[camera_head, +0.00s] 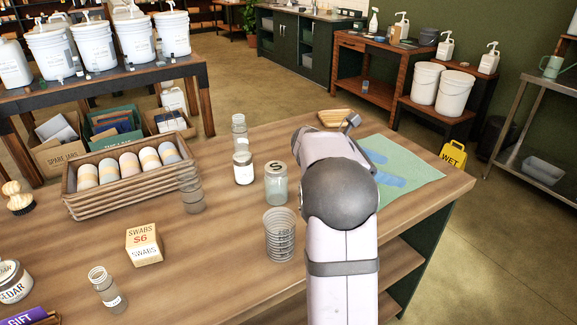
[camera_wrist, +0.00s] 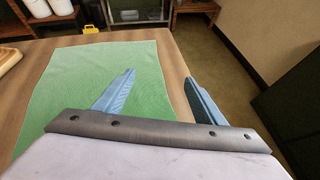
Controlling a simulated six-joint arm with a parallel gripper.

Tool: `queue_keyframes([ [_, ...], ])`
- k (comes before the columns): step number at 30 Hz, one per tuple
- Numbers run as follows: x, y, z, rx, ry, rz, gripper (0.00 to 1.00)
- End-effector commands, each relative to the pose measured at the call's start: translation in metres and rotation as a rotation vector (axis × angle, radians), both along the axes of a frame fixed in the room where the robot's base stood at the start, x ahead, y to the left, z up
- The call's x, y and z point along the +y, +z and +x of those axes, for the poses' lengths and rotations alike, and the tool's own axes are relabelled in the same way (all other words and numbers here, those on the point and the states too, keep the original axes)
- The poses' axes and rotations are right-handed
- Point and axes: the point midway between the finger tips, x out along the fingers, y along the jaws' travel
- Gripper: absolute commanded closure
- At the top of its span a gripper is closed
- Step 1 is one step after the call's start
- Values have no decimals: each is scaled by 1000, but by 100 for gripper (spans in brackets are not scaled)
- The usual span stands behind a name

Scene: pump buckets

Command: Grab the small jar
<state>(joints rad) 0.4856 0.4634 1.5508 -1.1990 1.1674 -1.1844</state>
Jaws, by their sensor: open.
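A small glass jar (camera_head: 276,184) stands upright on the wooden table, just left of my arm in the head view. It has a pale lid marked with a dark S. My gripper (camera_wrist: 160,77) is open and empty in the wrist view, its two blue fingers well apart. In the head view my gripper (camera_head: 384,169) is over the green mat, right of the jar and beyond my arm. The jar does not show in the wrist view.
The green mat (camera_head: 418,176) lies near the table's right edge. Left of the S jar stand a white-labelled jar (camera_head: 243,168) and clear bottles (camera_head: 190,190). Ribbed measuring cups (camera_head: 279,240) stand in front of it. A swab box (camera_head: 144,246) and a crate of rolls (camera_head: 75,205) are farther left.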

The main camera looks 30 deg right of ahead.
Motion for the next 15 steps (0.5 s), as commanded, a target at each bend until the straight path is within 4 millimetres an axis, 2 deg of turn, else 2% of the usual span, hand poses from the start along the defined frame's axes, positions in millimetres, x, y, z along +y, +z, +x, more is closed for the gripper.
queue_keyframes([
  [1, 30, 23, 30, 13, 45, -5, 36],
  [3, 69, 37, 59, 26, 88, -13, 36],
  [6, 126, 56, 92, 46, 145, -30, 36],
  [9, 179, 72, 115, 60, 195, -48, 36],
  [12, 222, 84, 127, 73, 235, -64, 36],
  [15, 254, 92, 134, 79, 263, -76, 36],
])
